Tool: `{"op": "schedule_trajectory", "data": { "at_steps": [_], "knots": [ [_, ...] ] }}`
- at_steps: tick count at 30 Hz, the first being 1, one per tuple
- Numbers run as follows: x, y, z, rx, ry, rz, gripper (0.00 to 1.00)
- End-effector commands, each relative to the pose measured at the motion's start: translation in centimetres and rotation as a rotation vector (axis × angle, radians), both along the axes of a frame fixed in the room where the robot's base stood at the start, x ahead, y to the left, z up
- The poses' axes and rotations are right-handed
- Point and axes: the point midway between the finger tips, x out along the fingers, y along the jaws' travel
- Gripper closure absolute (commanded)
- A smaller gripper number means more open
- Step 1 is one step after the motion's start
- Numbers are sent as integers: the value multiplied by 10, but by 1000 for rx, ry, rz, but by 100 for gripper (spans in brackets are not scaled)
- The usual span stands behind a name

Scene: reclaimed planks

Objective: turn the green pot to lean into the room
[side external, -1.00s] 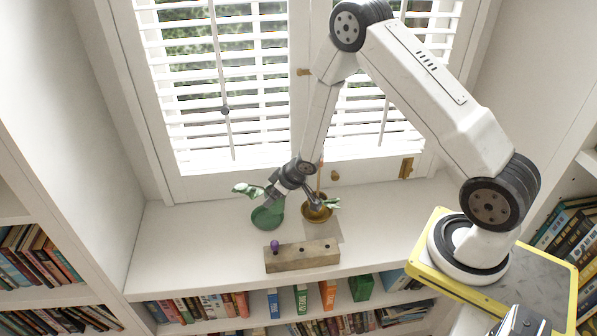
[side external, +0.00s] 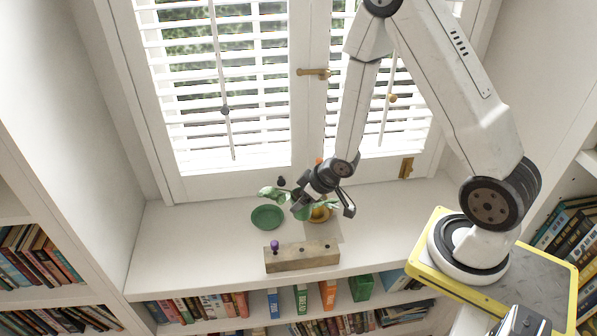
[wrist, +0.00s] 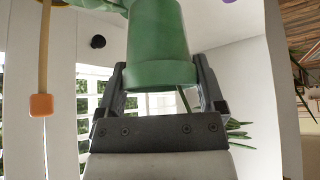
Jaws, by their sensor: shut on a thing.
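My gripper (wrist: 160,85) is shut on the green pot (wrist: 160,40), with one finger on each side of it in the wrist view. In the side view the pot (side external: 301,213) is partly hidden behind my gripper (side external: 322,204), with its leaves (side external: 272,193) reaching left. It is held off its green saucer (side external: 267,217), which lies bare on the white sill to the left. How far the pot is tilted is hard to tell.
A yellow-brown pot (side external: 320,214) stands close by, mostly hidden by my gripper and leaves. An orange-tipped stick (wrist: 41,104) rises nearby. A wooden block (side external: 302,257) with a purple knob (side external: 275,245) lies in front. Shuttered windows (side external: 215,100) stand behind; the sill's left is clear.

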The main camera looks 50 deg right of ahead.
Motion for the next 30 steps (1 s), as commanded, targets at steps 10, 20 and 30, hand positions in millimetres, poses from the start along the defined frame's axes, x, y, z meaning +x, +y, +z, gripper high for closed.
{"op": "schedule_trajectory", "data": {
  "at_steps": [10, 20, 30],
  "knots": [
    [0, 0, 0, 0, -2, 0, 100],
    [0, 0, 2, 0, -2, 0, 100],
    [0, 0, 14, 0, -2, 0, 100]
  ]
}}
